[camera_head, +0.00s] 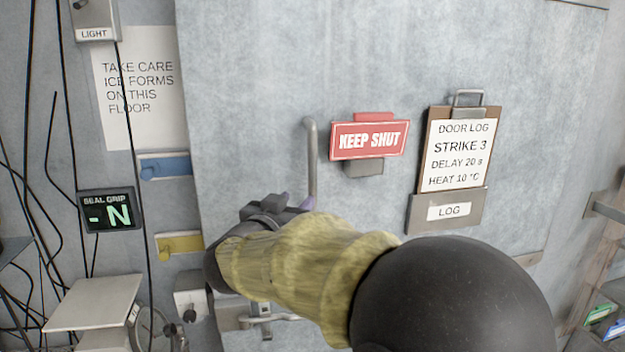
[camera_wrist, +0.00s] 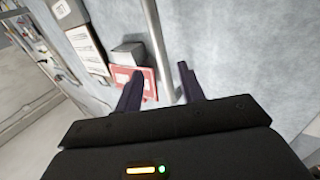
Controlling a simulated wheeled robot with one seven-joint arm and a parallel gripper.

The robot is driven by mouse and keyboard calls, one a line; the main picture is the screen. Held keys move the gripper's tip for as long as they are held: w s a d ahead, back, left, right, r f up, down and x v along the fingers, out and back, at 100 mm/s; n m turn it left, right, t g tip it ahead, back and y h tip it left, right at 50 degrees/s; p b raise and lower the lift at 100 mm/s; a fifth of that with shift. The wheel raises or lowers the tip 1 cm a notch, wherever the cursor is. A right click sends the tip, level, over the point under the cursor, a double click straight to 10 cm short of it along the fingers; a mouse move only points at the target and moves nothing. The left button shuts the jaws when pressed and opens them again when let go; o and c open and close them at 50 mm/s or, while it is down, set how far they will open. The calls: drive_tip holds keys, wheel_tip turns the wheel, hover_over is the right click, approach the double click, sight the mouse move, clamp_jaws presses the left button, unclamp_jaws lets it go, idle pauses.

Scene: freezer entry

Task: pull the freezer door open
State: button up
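The freezer door (camera_head: 255,80) is a large grey panel that looks closed. Its handle (camera_head: 312,155) is a vertical metal bar, bent at the top; its lower end is hidden behind my gripper and arm. In the wrist view the handle (camera_wrist: 156,40) runs between the two dark fingers. My gripper (camera_head: 295,201) is at the lower part of the handle. In the wrist view my gripper (camera_wrist: 160,72) is open, with gaps to the bar on both sides. I cannot tell how deep the bar sits between the fingers.
A red KEEP SHUT sign (camera_head: 369,140) and a door log clipboard (camera_head: 456,150) are right of the handle. Left of the door are a SEAL GRIP display (camera_head: 110,210), hanging cables, a blue plate (camera_head: 165,166), a yellow plate (camera_head: 179,244) and a small shelf (camera_head: 95,302).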

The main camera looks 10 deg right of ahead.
sight(311, 186)
drive_tip(key=p+x, duration=0.2)
drive_tip(key=x, duration=0.8)
drive_tip(key=shift+w+p, duration=0.1)
drive_tip(key=shift+p, duration=0.3)
clamp_jaws()
